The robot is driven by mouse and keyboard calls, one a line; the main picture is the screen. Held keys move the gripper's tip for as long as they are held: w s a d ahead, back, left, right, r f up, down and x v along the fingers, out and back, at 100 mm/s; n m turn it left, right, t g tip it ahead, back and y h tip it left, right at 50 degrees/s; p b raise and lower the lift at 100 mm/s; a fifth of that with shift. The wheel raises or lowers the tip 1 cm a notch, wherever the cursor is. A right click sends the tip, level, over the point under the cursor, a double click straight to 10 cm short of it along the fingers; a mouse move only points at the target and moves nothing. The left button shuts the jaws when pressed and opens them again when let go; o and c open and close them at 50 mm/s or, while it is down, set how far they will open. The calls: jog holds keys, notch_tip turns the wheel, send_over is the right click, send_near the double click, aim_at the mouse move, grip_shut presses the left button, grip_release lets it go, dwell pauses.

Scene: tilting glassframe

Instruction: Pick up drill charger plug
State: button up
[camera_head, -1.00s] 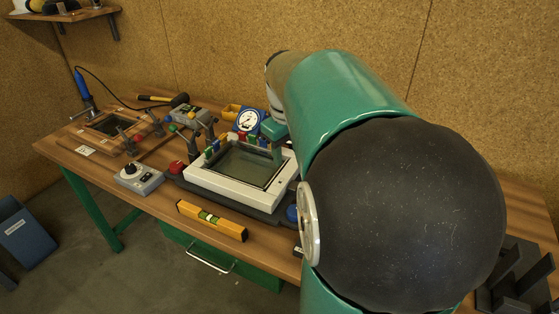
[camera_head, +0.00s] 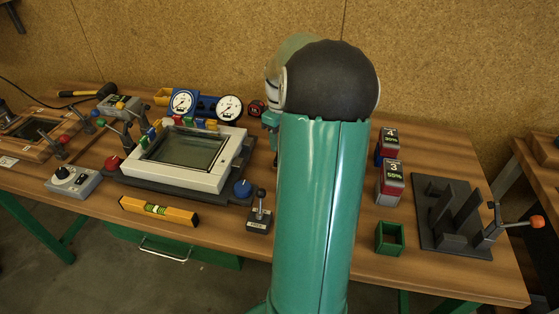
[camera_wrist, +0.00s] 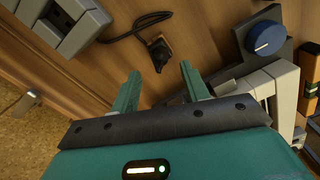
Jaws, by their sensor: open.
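The drill charger plug (camera_wrist: 159,52) is a small black plug lying on the wooden bench in the wrist view. Its black cord (camera_wrist: 135,28) curls left toward a grey charger-like unit (camera_wrist: 62,22). My gripper (camera_wrist: 160,86) is open and empty. Its two green fingers point toward the plug, which lies beyond the fingertips, roughly between their lines and apart from them. In the head view, my gripper (camera_head: 270,120) is partly hidden behind my arm over the back of the bench. The plug cannot be made out there.
The white glass frame (camera_head: 215,178) on its dark base with a blue knob (camera_head: 243,188) stands left of my arm; the knob is also right of my gripper in the wrist view (camera_wrist: 266,38). Gauges (camera_head: 229,108), numbered boxes (camera_head: 391,172), a green box (camera_head: 390,238) and a dark stand (camera_head: 455,210) surround my arm.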

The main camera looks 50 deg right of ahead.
jog(key=shift+w+f, duration=0.1)
jog(key=shift+f, duration=2.65)
grip_shut()
jog(key=shift+r, duration=0.1)
jog(key=shift+r, duration=0.5)
notch_tip(320, 180, up, 2)
jog(key=shift+a+r, duration=0.1)
jog(key=shift+r, duration=0.15)
jog(key=s+a+r, duration=0.2)
jog(key=a+r, duration=1.1)
jog(key=r, duration=0.1)
jog(key=shift+a+r, duration=0.2)
jog(key=shift+a, duration=0.15)
